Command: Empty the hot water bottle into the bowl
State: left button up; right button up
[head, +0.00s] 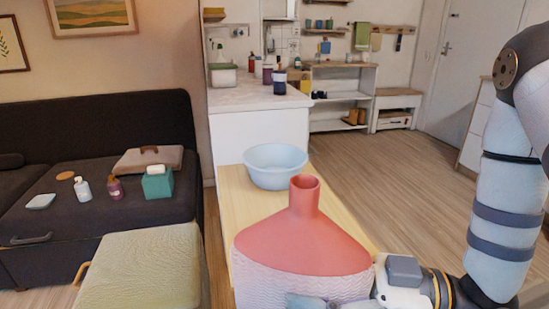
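The hot water bottle (300,238) is coral pink with a pale, ribbed lower part. It is upright in the near foreground, neck up, with its base cut off by the bottom edge. The light blue bowl (276,167) stands upright behind it on a wooden table. The bottle's neck overlaps the bowl's right side in the picture. My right gripper (318,301) is at the bottle's lower right, with a pale finger across its front. The other finger is hidden, so its grip is unclear. My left gripper is out of view.
The light wood table (236,197) is bare around the bowl. A yellow-green padded bench (150,270) stands at the left, before a dark sofa (95,235) holding small items. A white counter (258,95) with bottles stands behind. Open floor (420,180) lies to the right.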

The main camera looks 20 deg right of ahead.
aim_at(271, 166)
jog(key=i+j+z, duration=0.1)
jog(key=j, duration=0.2)
jog(key=i+j+z, duration=0.15)
jog(key=j+z, duration=0.1)
jog(key=j, duration=0.3)
jog(key=i+j+z, duration=0.15)
jog(key=i, duration=0.25)
jog(key=i+j, duration=0.1)
jog(key=i, duration=0.4)
